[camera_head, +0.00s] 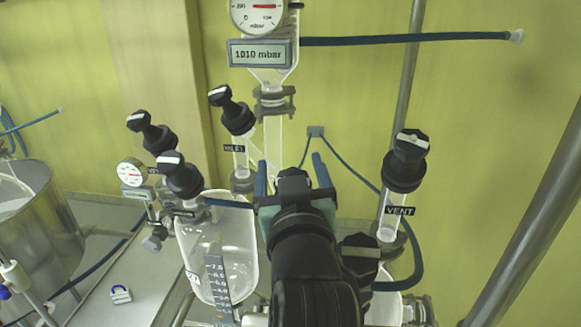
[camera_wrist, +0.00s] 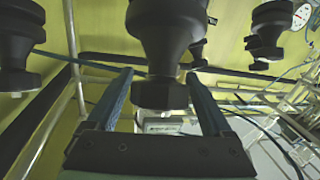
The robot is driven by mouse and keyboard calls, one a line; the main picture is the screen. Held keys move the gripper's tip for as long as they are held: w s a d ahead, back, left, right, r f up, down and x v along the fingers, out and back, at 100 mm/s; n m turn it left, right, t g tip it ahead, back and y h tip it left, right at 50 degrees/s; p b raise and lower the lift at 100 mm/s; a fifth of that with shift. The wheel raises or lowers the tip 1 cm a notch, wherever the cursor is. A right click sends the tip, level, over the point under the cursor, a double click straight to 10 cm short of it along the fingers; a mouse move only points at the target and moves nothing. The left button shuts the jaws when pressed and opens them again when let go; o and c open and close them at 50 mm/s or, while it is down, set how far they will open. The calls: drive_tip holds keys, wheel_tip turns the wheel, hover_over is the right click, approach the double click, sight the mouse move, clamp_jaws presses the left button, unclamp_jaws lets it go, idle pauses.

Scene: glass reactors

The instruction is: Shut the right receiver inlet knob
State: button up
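My gripper (camera_head: 290,165) is open, its two blue fingers apart and pointing away from the head camera. In the wrist view, a black knob (camera_wrist: 162,94) with a faceted end sits between the spread fingers (camera_wrist: 158,76), with gaps visible on both sides. No label shows on it, so I cannot tell which knob it is. In the head view, a black knob (camera_head: 359,262) at lower right is partly hidden by my arm. The knob labelled INLET (camera_head: 235,113) stands left of my gripper, and the one labelled VENT (camera_head: 406,165) stands right of it.
A glass receiver (camera_head: 218,248) with a scale stands left of my arm, with a black-knobbed valve (camera_head: 182,177) above it. A gauge with a 1010 mbar display (camera_head: 259,53) is at the top. Metal poles (camera_head: 530,220) and blue hoses (camera_head: 350,172) surround the space.

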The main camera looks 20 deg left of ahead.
drive_tip(key=c, duration=1.2)
drive_tip(key=shift+o, duration=0.2)
drive_tip(key=shift+m+t+h, duration=0.3)
drive_tip(key=shift+m+h, duration=0.1)
